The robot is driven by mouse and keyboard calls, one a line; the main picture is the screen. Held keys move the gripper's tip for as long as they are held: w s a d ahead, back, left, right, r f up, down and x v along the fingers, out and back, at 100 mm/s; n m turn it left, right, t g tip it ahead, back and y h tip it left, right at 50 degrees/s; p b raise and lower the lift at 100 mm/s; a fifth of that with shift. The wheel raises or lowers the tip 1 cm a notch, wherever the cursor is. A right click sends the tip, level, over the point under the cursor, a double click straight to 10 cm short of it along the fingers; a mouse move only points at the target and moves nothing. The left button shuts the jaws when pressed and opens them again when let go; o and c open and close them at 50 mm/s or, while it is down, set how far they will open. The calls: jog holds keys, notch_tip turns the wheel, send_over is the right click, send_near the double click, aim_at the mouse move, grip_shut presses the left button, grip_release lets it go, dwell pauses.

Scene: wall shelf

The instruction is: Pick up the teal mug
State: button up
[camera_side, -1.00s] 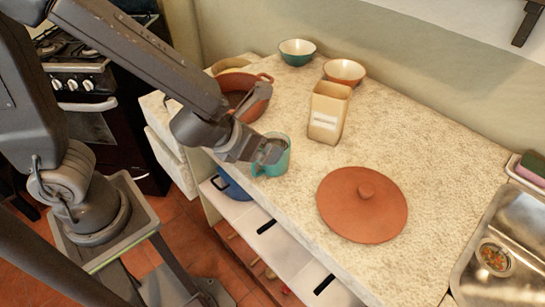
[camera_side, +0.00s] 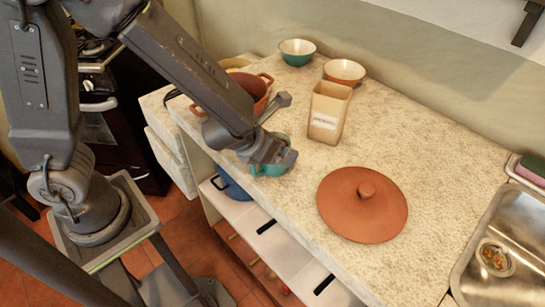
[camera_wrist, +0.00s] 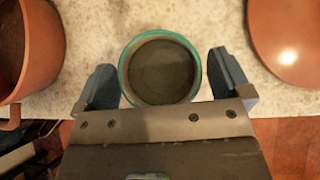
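The teal mug (camera_side: 268,170) stands upright on the speckled counter near its front edge, mostly covered by my gripper (camera_side: 284,156) in the side view. In the wrist view the mug (camera_wrist: 160,68) shows from above as a teal rim with a dark inside. My gripper (camera_wrist: 161,80) is open there, with one finger on each side of the mug and a visible gap at each side. The mug's handle is hidden or not clear in either view.
An orange pot (camera_side: 261,92) stands close by at the back left. A tan canister (camera_side: 328,112) is behind the mug. A terracotta lid (camera_side: 362,204) lies to the right. Two bowls (camera_side: 297,51) (camera_side: 345,71) are farther back, and a sink (camera_side: 505,255) is at far right.

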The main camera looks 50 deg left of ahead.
jog(key=c, duration=1)
jog(key=shift+r, duration=0.35)
jog(key=shift+r, duration=4.65)
jog(key=shift+r, duration=0.1)
